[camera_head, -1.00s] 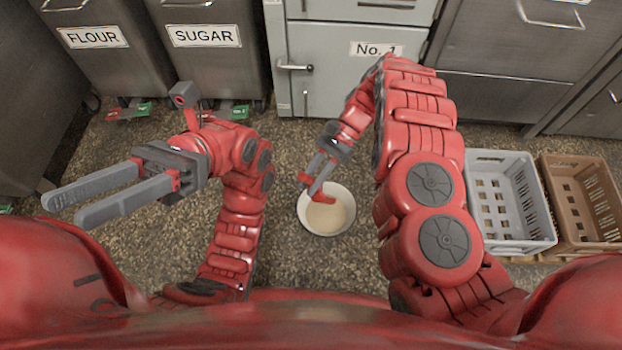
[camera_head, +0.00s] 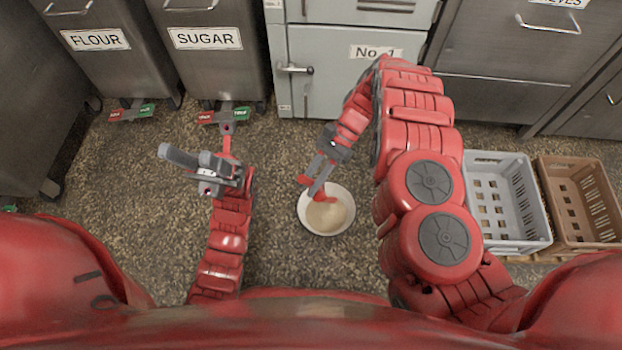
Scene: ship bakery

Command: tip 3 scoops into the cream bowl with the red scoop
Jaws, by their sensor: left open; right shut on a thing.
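The cream bowl (camera_head: 350,217) stands on the floor below the middle of the view, with a pale beige content in it. My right gripper (camera_head: 320,180) reaches down over the bowl's upper left rim and is shut on the red scoop (camera_head: 321,194). The scoop's head is over or in the bowl; I cannot tell whether it touches the content or holds any. My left gripper (camera_head: 183,160) is open and empty, to the left of the bowl and well apart from it, with its fingers pointing left.
Grey bins labelled FLOUR (camera_head: 96,39) and SUGAR (camera_head: 205,39) stand at the back left, with red and green pedals below. A No. 1 cabinet (camera_head: 340,85) is at the back middle. A grey crate (camera_head: 530,246) and a brown crate (camera_head: 577,246) stand at the right.

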